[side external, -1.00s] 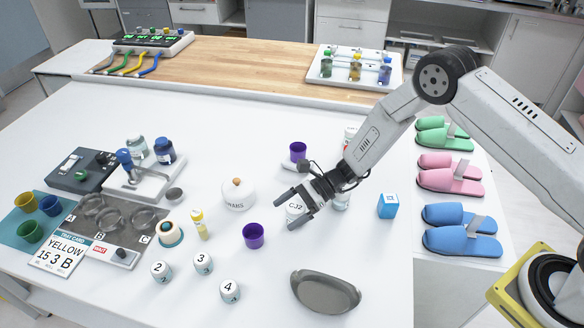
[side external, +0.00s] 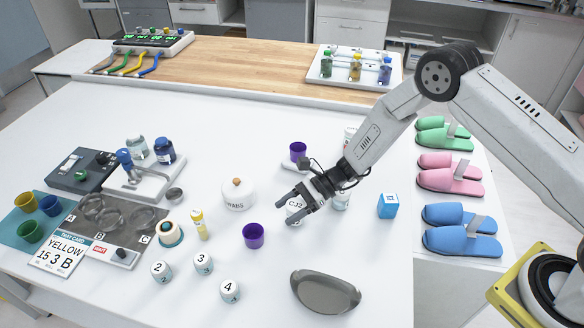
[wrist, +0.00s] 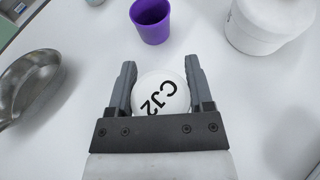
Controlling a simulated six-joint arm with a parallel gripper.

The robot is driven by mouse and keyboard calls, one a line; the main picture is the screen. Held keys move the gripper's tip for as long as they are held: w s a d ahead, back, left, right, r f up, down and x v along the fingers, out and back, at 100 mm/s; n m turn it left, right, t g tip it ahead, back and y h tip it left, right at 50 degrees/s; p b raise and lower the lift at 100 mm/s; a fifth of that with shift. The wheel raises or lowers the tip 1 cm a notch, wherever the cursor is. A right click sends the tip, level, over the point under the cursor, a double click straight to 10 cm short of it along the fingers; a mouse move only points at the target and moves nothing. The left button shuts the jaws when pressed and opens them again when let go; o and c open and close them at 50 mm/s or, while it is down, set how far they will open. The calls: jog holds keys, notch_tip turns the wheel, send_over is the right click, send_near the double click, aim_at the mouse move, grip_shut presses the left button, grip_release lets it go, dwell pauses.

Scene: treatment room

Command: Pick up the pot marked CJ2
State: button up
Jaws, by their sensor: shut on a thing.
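The white pot marked CJ2 (side external: 294,207) stands on the white table, right of the white SWABS pot (side external: 238,195). My gripper (side external: 297,204) is around it with one finger on either side. In the wrist view the CJ2 lid (wrist: 161,95) sits between the two grey fingers of my gripper (wrist: 161,80), which are shut on it. The pot's lower part is hidden, so I cannot tell whether it touches the table.
A purple cup (side external: 253,235) stands left of and nearer than the pot; another purple cup (side external: 298,151) is behind. A steel kidney dish (side external: 325,292) lies in front. A blue box (side external: 388,205) stands to the right. White jars numbered 2, 3 and 4 (side external: 229,291) are at front left.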

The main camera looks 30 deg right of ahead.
jog(key=shift+r, duration=0.75)
jog(key=s+d+r, duration=0.2)
jog(key=s+r, duration=0.3)
jog(key=s, duration=0.1)
jog(key=s+d+r, duration=0.2)
jog(key=s+r, duration=0.4)
jog(key=s, duration=0.1)
jog(key=shift+d, duration=0.35)
jog(key=shift+s, duration=0.15)
